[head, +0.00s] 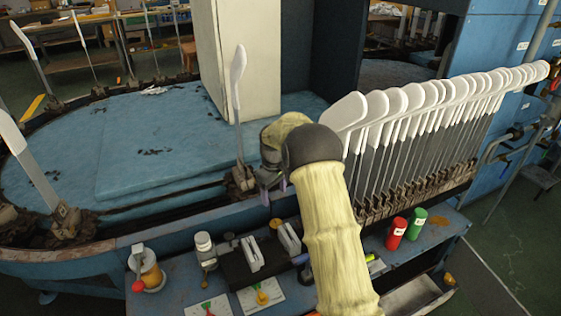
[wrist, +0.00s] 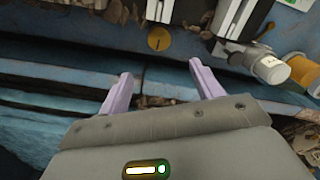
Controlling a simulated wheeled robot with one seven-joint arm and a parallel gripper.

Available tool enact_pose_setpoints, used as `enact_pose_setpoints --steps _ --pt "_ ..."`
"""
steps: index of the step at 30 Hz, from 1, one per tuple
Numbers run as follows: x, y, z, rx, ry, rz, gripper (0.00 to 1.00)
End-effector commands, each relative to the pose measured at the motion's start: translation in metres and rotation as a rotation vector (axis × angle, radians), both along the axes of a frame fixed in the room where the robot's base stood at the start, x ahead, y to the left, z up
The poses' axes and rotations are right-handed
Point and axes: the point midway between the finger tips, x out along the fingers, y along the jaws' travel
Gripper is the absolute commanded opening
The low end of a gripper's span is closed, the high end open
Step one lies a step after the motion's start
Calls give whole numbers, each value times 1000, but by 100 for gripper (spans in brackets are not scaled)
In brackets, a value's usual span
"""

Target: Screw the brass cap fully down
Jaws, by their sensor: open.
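The brass cap (wrist: 158,39) is a small round yellow disc with a dark slot mark, on the blue ledge beyond my fingertips in the wrist view. In the head view it (head: 276,223) shows small at the bench's back edge, left of my forearm. My gripper (wrist: 162,76) is open, with two lilac fingers apart and nothing between them. In the head view my gripper (head: 274,192) is partly hidden by my wrist and hangs above and behind the cap, apart from it. How far down the cap sits cannot be told.
White sock boards (head: 395,105) stand in a dense row at the right. A single board (head: 238,85) stands upright just left of my gripper. The bench holds a white bottle (head: 203,243), an amber jar (head: 151,272), and red (head: 397,232) and green (head: 416,224) cans.

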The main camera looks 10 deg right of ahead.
Motion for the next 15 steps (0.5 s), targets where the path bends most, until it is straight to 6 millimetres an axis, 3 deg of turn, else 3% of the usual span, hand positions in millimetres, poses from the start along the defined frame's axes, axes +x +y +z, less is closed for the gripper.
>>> enact_pose_setpoints --steps 5,15 --pt "0 0 33 1 -4 -2 66" --pt "-27 1 84 -1 -28 -68 66"
